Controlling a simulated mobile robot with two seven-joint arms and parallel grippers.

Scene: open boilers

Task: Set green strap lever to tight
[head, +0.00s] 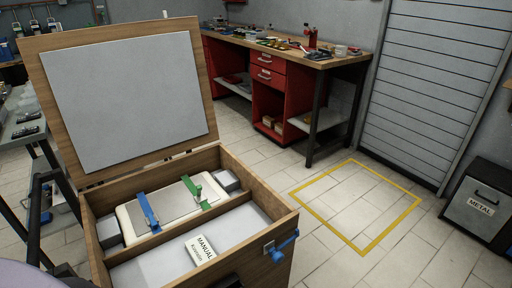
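An open wooden box (287,218) stands in the lower left of the head view. Inside its rear compartment lies a pale case with a grey top (165,204). A green strap (188,184) crosses the right part of the case, with a small lever (198,190) on it. The lever's exact position is too small to tell. A blue strap (149,213) crosses the left part. Neither of my grippers can be made out in the view.
The box lid (130,95) stands raised behind it. A white manual (200,250) lies in the front compartment. A blue handle (286,244) sticks out from the box's right side. A red workbench (268,75) stands behind. The yellow-marked floor area (357,205) is clear.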

